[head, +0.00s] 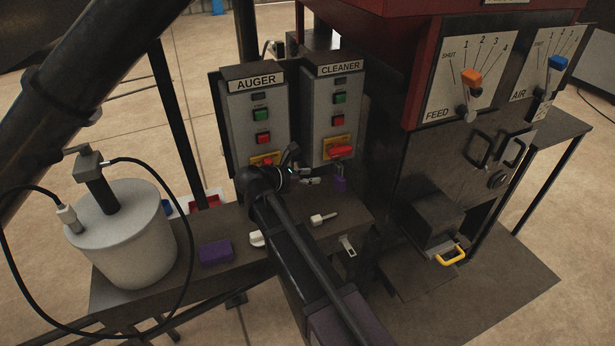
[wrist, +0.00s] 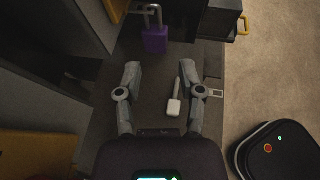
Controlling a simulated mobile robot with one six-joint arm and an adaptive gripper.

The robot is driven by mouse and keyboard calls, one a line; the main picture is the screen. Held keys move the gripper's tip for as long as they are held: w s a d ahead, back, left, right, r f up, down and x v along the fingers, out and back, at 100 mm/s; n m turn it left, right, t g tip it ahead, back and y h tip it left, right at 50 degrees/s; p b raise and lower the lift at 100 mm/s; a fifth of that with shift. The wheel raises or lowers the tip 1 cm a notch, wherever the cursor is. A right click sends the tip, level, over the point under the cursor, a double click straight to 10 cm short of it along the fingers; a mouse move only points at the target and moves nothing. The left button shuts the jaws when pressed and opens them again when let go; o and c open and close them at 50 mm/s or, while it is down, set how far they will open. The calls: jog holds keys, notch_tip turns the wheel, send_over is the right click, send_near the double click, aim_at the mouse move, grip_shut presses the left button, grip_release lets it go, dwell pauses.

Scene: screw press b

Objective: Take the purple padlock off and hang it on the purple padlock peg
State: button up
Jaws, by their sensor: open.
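The purple padlock (head: 340,185) hangs by its shackle below the red switch (head: 341,151) on the CLEANER box. In the wrist view the padlock (wrist: 155,40) is ahead of my gripper, just beyond the fingertips, with its grey shackle upward. My gripper (head: 302,168) is open and empty, to the left of the padlock in the head view. In the wrist view its two fingers (wrist: 161,68) are spread wide and apart from the padlock. I cannot make out the purple padlock peg in either view.
The AUGER box (head: 257,115) stands left of the CLEANER box (head: 334,100). On the bench lie a purple block (head: 217,252) and a white-handled tool (head: 322,218). A white canister (head: 127,235) with a cable stands left. A yellow handle (head: 452,256) is at right.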

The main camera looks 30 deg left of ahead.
aim_at(341, 174)
jog(key=b+x, duration=0.5)
jog(key=x, duration=0.8)
jog(key=shift+w+d, duration=0.1)
jog(key=shift+d, duration=0.05)
grip_shut()
jog(key=c, duration=0.7)
grip_release()
grip_release()
jog(key=shift+r, duration=0.1)
